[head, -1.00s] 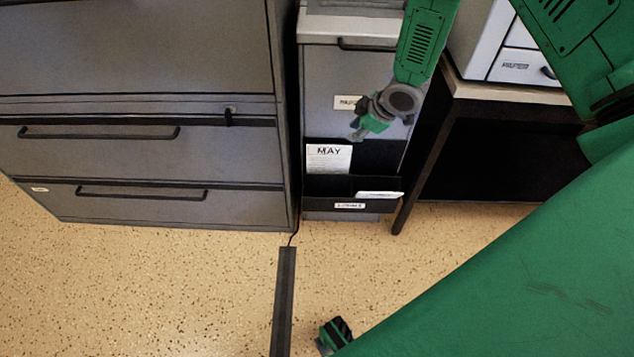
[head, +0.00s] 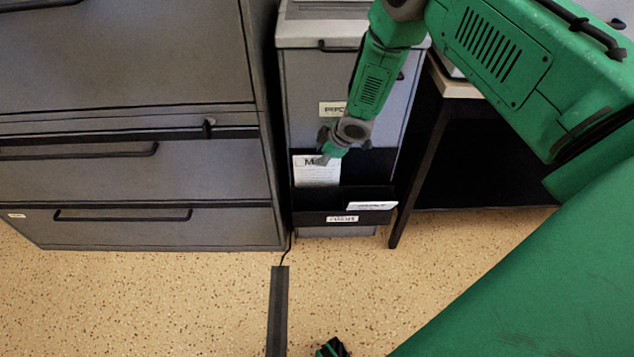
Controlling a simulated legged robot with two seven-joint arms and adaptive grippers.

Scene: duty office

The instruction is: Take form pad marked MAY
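The form pad marked MAY (head: 318,175) is a white sheet-like pad standing upright in the left part of a black holder (head: 308,204) on the front of a grey cabinet. Only the "M" of its heading shows clearly; my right gripper (head: 325,153) covers the rest. This gripper is at the pad's upper right part. I cannot tell whether it touches the pad or whether its fingers are open. A small green and dark part of mine shows at the bottom edge; I cannot tell whether it is my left gripper.
Another white paper (head: 371,206) lies at the holder's right front, above a small label (head: 342,219). A wide grey drawer cabinet (head: 130,180) stands close on the left. A dark-legged table (head: 410,180) is on the right. The speckled floor (head: 150,300) in front is clear except for a dark strip (head: 278,310).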

